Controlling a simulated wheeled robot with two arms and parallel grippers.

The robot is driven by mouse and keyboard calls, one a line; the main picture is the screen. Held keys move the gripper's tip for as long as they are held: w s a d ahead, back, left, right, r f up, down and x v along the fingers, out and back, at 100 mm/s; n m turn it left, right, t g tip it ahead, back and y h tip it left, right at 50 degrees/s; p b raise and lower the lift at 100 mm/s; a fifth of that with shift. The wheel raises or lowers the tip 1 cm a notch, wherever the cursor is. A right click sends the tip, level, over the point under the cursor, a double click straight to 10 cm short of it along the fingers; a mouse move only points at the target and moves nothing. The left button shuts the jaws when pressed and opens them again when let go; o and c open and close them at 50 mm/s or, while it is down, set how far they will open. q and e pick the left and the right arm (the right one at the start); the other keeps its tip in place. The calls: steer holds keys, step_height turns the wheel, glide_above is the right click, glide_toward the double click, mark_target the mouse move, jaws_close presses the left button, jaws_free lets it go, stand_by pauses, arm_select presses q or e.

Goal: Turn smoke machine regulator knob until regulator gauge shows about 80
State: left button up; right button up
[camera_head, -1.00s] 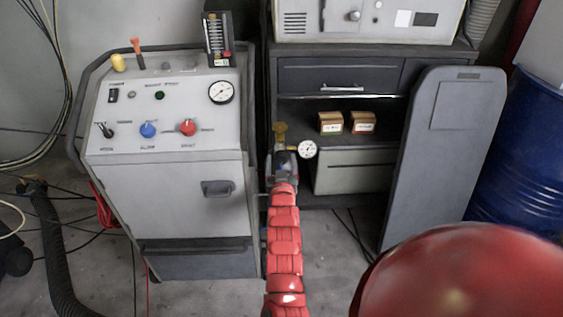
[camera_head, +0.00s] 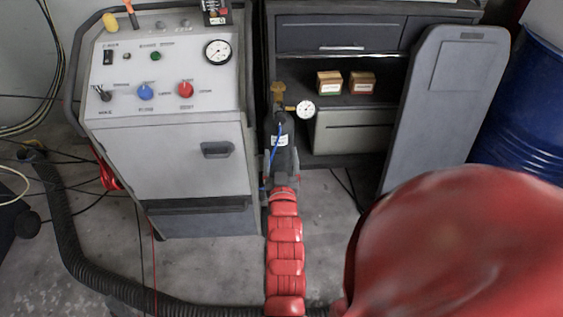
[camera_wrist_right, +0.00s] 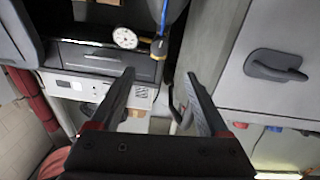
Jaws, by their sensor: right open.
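My right gripper (camera_head: 283,182) is in front of the bottle, below the knob. In the wrist view its dark fingers (camera_wrist_right: 160,74) are apart and empty, with the knob beyond the tips. My left gripper is out of view.
The smoke machine's panel has blue (camera_head: 145,91) and red (camera_head: 186,89) knobs and another gauge (camera_head: 217,52). A dark cabinet (camera_head: 345,47) with small boxes stands behind. A grey panel (camera_head: 440,105) leans at the right. A thin blue hose (camera_head: 276,147) runs down the bottle.

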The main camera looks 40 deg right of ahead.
steer(key=shift+v, duration=1.6)
steer(key=shift+r, duration=0.1)
